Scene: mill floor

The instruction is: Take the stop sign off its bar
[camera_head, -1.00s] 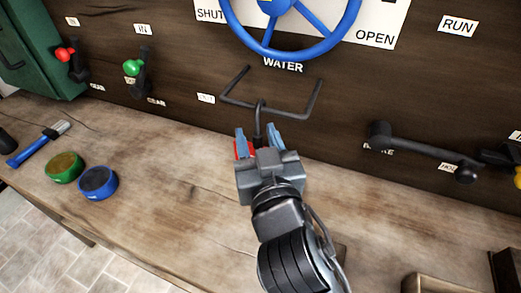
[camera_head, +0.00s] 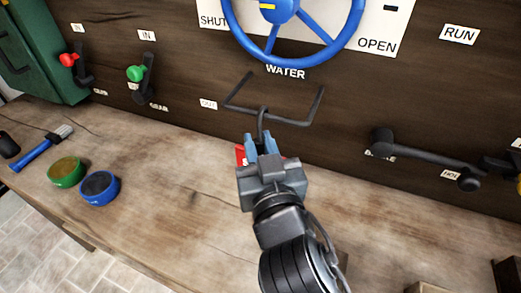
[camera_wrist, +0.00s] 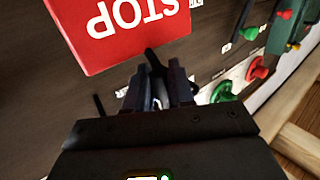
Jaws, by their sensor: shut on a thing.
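The stop sign (camera_wrist: 125,28) is a red plate with white STOP lettering, upside down in the wrist view. In the head view only a red edge (camera_head: 240,154) shows beside my fingers; the rest is hidden behind my gripper. The sign's dark hook (camera_head: 262,122) rises from between my fingers to the dark U-shaped bar (camera_head: 236,92) on the panel and appears to be over its front rod. My gripper (camera_head: 262,143) is shut on the stop sign by its hook, just below the bar. The wrist view shows the hook between the fingers (camera_wrist: 160,92).
A blue WATER wheel (camera_head: 290,58) is above the bar. A dark crank lever (camera_head: 430,153) is at the right. Red (camera_head: 68,60) and green (camera_head: 135,73) levers are at the left. Green (camera_head: 66,171) and blue (camera_head: 99,187) tins and a brush (camera_head: 42,148) lie on the bench.

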